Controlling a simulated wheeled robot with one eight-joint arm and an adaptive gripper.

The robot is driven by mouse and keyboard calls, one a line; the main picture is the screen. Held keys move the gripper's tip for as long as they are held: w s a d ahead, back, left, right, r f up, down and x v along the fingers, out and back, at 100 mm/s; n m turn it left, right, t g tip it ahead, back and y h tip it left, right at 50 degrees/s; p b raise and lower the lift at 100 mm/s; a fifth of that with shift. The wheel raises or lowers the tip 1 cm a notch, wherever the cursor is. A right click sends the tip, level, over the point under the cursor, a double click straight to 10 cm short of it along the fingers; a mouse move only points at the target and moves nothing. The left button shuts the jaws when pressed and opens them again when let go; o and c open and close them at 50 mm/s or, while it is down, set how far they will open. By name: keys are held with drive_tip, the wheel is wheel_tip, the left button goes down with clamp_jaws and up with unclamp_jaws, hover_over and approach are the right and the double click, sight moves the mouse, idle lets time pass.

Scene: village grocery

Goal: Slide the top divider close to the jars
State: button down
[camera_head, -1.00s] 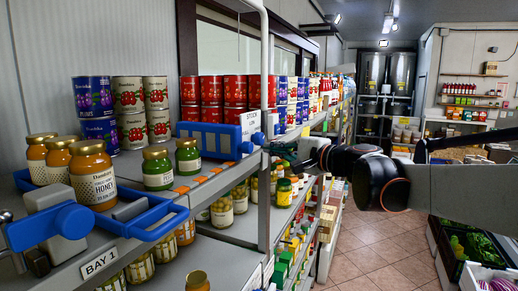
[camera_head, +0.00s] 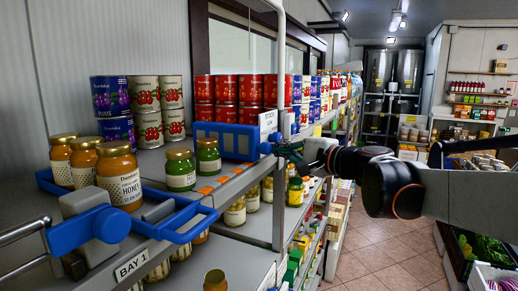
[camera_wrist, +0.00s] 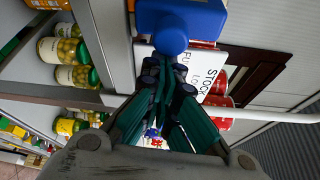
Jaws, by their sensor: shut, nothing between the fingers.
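The top divider (camera_head: 228,138) is a blue frame on the top shelf, behind and to the right of two green jars (camera_head: 208,156). Its blue knob (camera_head: 271,144) sticks out at the shelf front; the knob fills the top centre of the wrist view (camera_wrist: 170,38). Several honey jars (camera_head: 119,175) stand to the left on the same shelf, in another blue divider (camera_head: 165,226). My gripper (camera_head: 290,152) is shut and empty, just right of the knob. In the wrist view its dark green fingertips (camera_wrist: 166,72) lie right below the knob; I cannot tell whether they touch.
A shelf post (camera_head: 280,190) and a white "STOCK LOW" card (camera_head: 268,125) are close to my gripper. Plum and tomato cans (camera_head: 172,105) and red cans (camera_head: 227,95) stand behind. A lower shelf holds more jars (camera_head: 235,213). The aisle floor (camera_head: 365,240) is clear.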

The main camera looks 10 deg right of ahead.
sight(270, 151)
drive_tip(key=s+a, duration=0.2)
drive_tip(key=s, duration=0.1)
drive_tip(key=shift+w+d, duration=0.2)
